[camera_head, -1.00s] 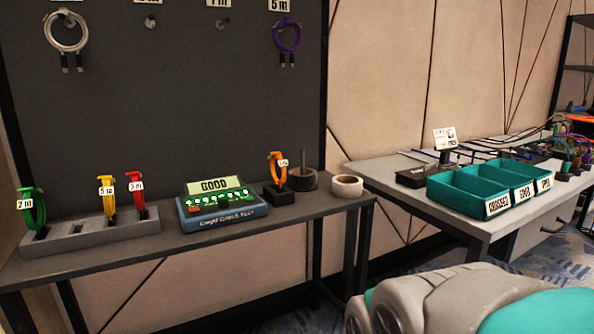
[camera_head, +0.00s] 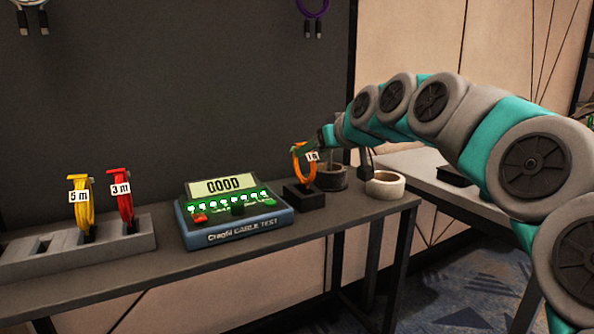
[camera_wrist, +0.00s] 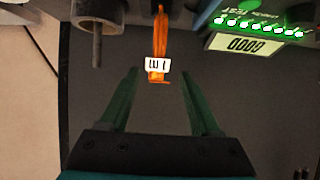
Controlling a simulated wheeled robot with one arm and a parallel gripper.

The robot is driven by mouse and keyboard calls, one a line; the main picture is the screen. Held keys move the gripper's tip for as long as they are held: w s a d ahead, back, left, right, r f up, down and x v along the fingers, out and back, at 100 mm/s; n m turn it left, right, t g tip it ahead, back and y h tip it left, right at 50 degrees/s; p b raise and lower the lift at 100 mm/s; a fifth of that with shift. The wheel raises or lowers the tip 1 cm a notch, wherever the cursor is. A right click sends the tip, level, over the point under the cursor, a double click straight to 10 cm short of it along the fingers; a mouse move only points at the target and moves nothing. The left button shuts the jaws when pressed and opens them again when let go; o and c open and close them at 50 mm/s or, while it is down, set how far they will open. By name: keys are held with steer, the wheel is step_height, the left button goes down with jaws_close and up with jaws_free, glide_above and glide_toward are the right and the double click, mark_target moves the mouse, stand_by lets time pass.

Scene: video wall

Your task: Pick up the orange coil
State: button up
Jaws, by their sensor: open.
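The orange coil (camera_head: 303,164) stands upright in a small black holder (camera_head: 304,196) on the grey shelf, just right of the cable tester. It carries a white tag reading 1 m. My gripper (camera_head: 318,142) is at the coil's upper right in the head view, and its fingers are hard to make out there. In the wrist view my gripper (camera_wrist: 160,82) is open, with a green finger on each side. The orange coil (camera_wrist: 159,45) shows between and beyond the fingertips, with its tag facing the camera. I cannot tell whether a finger touches it.
The cable tester (camera_head: 232,211) reads GOOD, left of the coil. A dark spool (camera_head: 332,178) and a pale tape roll (camera_head: 385,184) stand to the right. Yellow (camera_head: 84,208) and red (camera_head: 125,205) coils stand in a grey rack (camera_head: 30,262) at left.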

steer(key=shift+w+a+r, duration=0.1)
steer(key=shift+w+r, duration=0.15)
steer(key=shift+w, duration=0.25)
steer(key=shift+w+a+r, duration=0.1)
steer(key=shift+w+r, duration=0.15)
steer(key=shift+w, duration=0.2)
steer(key=shift+p+x, duration=0.3)
steer(key=shift+x, duration=3.4)
steer(key=shift+a+r, duration=0.15)
steer(key=shift+r, duration=0.05)
jaws_close()
